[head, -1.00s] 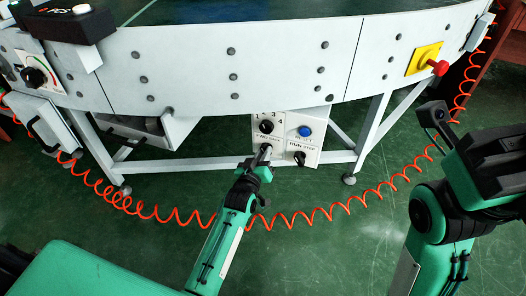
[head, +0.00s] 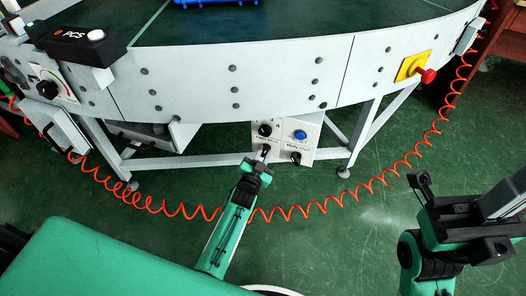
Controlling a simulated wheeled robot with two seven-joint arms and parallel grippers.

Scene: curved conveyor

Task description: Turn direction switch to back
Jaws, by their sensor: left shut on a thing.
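The white control panel (head: 318,133) hangs under the conveyor's curved side wall. It carries a black speed knob (head: 265,129) at upper left, a blue reset button (head: 300,135) at upper right and a black run/stop knob (head: 296,158) at lower right. My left gripper (head: 263,153) is at the panel's lower left, under faint direction lettering, and is shut on the direction switch there. The fingers hide the switch, so I cannot tell which way it points. My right gripper (head: 422,183) is at the right, away from the panel; its jaws are not clear.
The conveyor (head: 200,80) spans the top, with a blue crate (head: 215,2) on its belt. A red emergency button (head: 427,75) on a yellow plate is at right. A coiled orange cable (head: 345,198) hangs across the front, passing by my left arm. Green floor lies below.

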